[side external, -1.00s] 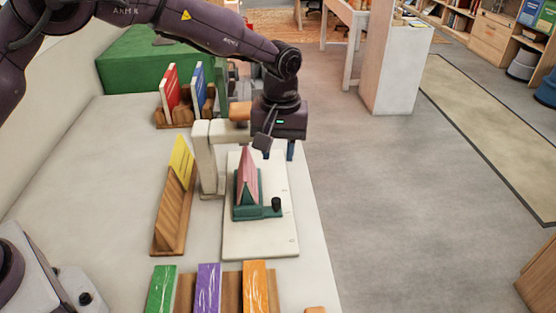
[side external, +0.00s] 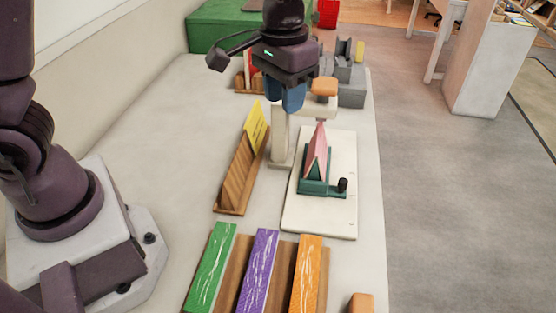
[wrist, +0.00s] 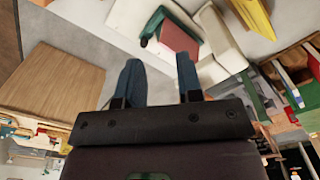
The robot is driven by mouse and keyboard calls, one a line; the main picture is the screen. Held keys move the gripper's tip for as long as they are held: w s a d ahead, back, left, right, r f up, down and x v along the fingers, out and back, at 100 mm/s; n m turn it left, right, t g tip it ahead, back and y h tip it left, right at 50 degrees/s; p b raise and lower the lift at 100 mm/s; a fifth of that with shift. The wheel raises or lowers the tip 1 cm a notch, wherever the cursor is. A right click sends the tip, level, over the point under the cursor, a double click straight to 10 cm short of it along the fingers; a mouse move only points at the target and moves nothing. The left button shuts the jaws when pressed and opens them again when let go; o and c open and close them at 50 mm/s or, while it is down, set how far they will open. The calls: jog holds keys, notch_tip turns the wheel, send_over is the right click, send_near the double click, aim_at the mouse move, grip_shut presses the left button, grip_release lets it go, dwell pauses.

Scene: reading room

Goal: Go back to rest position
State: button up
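My gripper (side external: 288,106) hangs in the air above the table, over the far end of the work area, its blue fingers pointing down. In the wrist view the two fingers (wrist: 159,75) are apart with nothing between them, so it is open and empty. A pink folded piece (side external: 317,148) stands upright in a teal holder (side external: 314,187) on a cream board (side external: 325,222). A cream post (side external: 279,148) stands to its left, below the gripper in the picture. The pink piece (wrist: 180,38) also shows in the wrist view, beyond the fingers.
A yellow book (side external: 256,124) leans on a wooden stand (side external: 238,185). Green (side external: 211,265), purple (side external: 259,268) and orange (side external: 307,272) strips lie in front. A grey block (side external: 351,95) and a green box (side external: 215,30) stand at the back. The table's left side is clear.

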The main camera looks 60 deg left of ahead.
jog(key=s+a+r+t, duration=0.2)
jog(key=s+r, duration=0.3)
jog(key=s, duration=0.3)
jog(key=s+a+r+t, duration=0.3)
jog(key=s+a+r, duration=0.1)
jog(key=s, duration=0.5)
jog(key=shift+a+r+m, duration=0.35)
jog(key=shift+a+m, duration=0.05)
jog(key=shift+a, duration=0.2)
dwell(1.1)
